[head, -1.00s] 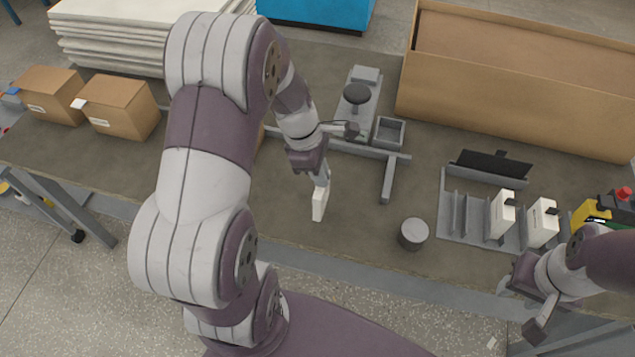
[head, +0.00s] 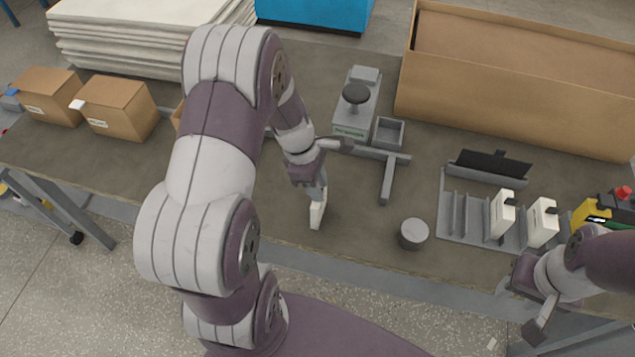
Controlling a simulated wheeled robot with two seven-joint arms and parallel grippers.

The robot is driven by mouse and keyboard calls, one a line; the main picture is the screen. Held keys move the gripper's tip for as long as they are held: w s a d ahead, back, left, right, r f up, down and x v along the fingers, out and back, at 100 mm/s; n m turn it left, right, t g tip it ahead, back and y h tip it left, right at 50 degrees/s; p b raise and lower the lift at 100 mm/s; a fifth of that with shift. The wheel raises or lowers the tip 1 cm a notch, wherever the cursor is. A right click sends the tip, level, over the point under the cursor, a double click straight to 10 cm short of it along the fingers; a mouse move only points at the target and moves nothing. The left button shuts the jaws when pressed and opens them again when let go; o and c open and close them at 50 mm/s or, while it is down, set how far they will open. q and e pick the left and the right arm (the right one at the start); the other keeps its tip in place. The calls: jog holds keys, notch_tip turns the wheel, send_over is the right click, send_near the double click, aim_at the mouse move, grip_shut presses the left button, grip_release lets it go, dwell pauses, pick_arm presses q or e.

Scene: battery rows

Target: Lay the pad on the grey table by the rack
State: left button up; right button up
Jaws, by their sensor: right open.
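My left gripper (head: 320,196) is shut on a narrow white block (head: 317,215), held upright near the table's front edge. Whether the block touches the table is unclear. The grey rack (head: 462,222) stands at right on the table (head: 350,235), with two white blocks, one in its middle (head: 502,213) and one further right (head: 542,222). A flat black piece (head: 495,165) leans in a grey holder behind the rack. I cannot tell which thing is the pad. My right gripper (head: 527,300) is open and empty at the front edge, below the rack.
A grey round pot (head: 413,234) stands between the held block and the rack. A stamp-like press (head: 355,115) and small tray (head: 388,133) stand behind. A long cardboard box (head: 520,95) fills the back right. A yellow and black device (head: 592,212) is at far right.

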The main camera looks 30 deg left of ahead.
pick_arm(q)
jog(key=w+v, duration=0.1)
jog(key=v, duration=1.1)
jog(key=s+d+f+m+y, duration=0.1)
jog(key=s+d+m, duration=0.3)
jog(key=m, duration=0.6)
jog(key=s+d+m+y, duration=0.2)
jog(key=s+d+m, duration=0.2)
jog(key=m, duration=0.7)
jog(key=shift+s+d+f+t+p, duration=0.3)
jog(key=shift+s+f+p, duration=0.1)
